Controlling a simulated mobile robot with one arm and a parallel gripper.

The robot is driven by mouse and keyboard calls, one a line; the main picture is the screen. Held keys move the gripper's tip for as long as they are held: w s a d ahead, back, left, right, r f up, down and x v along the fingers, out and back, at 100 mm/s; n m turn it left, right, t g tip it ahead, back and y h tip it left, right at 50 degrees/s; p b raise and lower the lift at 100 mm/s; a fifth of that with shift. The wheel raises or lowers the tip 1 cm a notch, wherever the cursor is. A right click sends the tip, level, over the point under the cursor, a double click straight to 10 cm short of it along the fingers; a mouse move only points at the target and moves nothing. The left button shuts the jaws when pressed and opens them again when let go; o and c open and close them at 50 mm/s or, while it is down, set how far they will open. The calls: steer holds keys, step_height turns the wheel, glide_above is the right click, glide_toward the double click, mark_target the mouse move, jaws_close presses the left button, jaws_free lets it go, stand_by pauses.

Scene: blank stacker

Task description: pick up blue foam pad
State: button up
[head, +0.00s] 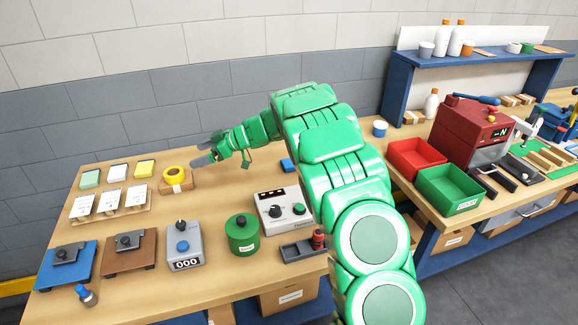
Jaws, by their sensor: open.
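A small flat blue piece (288,165), which looks like the blue foam pad, lies on the wooden table near the middle. My green arm stands just right of it and may hide part of it. My gripper (202,153) has dark fingers, is open and looks empty. It is above the back of the table, left of the blue piece and apart from it. Green (90,178), white (117,171) and yellow (145,167) pads stand in a row at the back left.
A yellow tape roll (175,173) on a small box is close to my gripper. A grey control box (283,212) and a green canister (242,235) stand in front of the blue piece. Red (412,158) and green (450,190) bins are on the right bench.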

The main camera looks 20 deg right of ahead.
steer(key=w+d+r+n+t+h, duration=0.1)
steer(key=w+d+t+h, duration=0.25)
steer(key=w, duration=0.45)
steer(key=w+d+r+n+t+h, duration=0.1)
steer(key=w+d+t+h, duration=0.2)
steer(key=w, duration=0.5)
steer(key=w+d+r+t+h, duration=0.25)
steer(key=w+d+h, duration=0.25)
steer(key=d+h, duration=0.45)
steer(key=s+d+f+g+h, duration=0.1)
steer(key=s+d+g+h, duration=0.45)
steer(key=s+h, duration=0.25)
steer(key=s+f+n+g+h, duration=0.1)
steer(key=s+n+g+h, duration=0.1)
steer(key=s+g, duration=0.75)
steer(key=t, duration=0.2)
glide_toward(291, 162)
steer(key=shift+s+d, duration=0.15)
steer(key=shift+d, duration=0.15)
steer(key=shift+d+f, duration=0.15)
steer(key=shift+f, duration=0.35)
steer(key=shift+x, duration=3.75)
steer(key=shift+d+r, duration=0.1)
steer(key=shift+r, duration=0.1)
steer(key=c, duration=1)
